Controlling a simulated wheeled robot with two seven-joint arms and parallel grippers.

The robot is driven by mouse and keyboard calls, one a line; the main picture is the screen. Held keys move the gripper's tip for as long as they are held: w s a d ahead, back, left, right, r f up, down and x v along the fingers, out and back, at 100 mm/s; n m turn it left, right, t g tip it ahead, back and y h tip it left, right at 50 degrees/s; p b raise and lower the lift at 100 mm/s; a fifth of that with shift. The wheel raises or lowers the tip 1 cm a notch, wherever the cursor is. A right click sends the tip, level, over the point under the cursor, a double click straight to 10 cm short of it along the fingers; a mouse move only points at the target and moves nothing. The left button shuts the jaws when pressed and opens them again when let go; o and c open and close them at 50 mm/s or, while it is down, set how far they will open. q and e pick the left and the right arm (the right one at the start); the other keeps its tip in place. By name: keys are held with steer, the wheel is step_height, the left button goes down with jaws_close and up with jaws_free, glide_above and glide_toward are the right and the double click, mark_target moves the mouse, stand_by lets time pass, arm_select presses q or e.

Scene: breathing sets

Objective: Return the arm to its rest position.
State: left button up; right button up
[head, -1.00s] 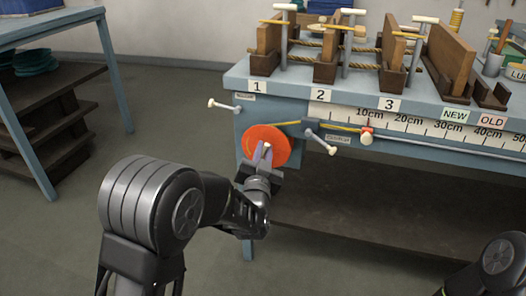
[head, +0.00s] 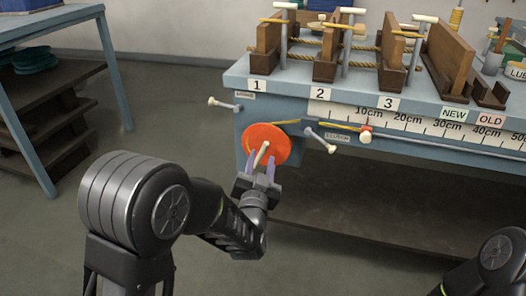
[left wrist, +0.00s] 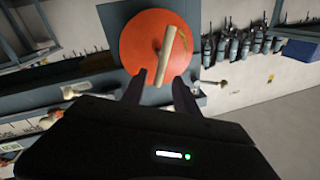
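My left gripper (head: 259,174) is in front of the orange disc (head: 279,141) on the bench's front left. The disc's pale handle (head: 261,154) sticks out toward me, just beyond the fingertips.
The blue bench (head: 236,76) carries numbered wooden frames with ropes (head: 325,68) and a centimetre scale (head: 400,122). Pale-tipped levers (head: 225,104) (head: 319,140) jut from its front beside the disc. A shelf unit (head: 125,75) stands at the left. The floor between is clear.

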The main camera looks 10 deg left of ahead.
arm_select(q)
steer(key=s, duration=0.2)
steer(key=shift+s+d+f, duration=0.1)
steer(key=shift+s+d, duration=0.05)
steer(key=shift+s, duration=0.15)
steer(key=s+d+f+n+g+h, duration=0.15)
steer(key=s+d+f+g, duration=0.3)
steer(key=f, duration=0.75)
steer(key=s+d+f+g+h, duration=0.35)
steer(key=s+f+g, duration=0.2)
steer(key=f, duration=0.65)
steer(key=s+f+n+g+h, duration=0.15)
steer(key=s+f+g, duration=0.25)
steer(key=s+f, duration=0.55)
steer(key=s+f+n+g, duration=0.2)
steer(key=s+f+g, duration=0.3)
steer(key=s, duration=0.8)
step_height(320, 180, up, 24)
steer(key=t+p, duration=0.1)
steer(key=p, duration=2.4)
steer(key=shift+s+d, duration=0.35)
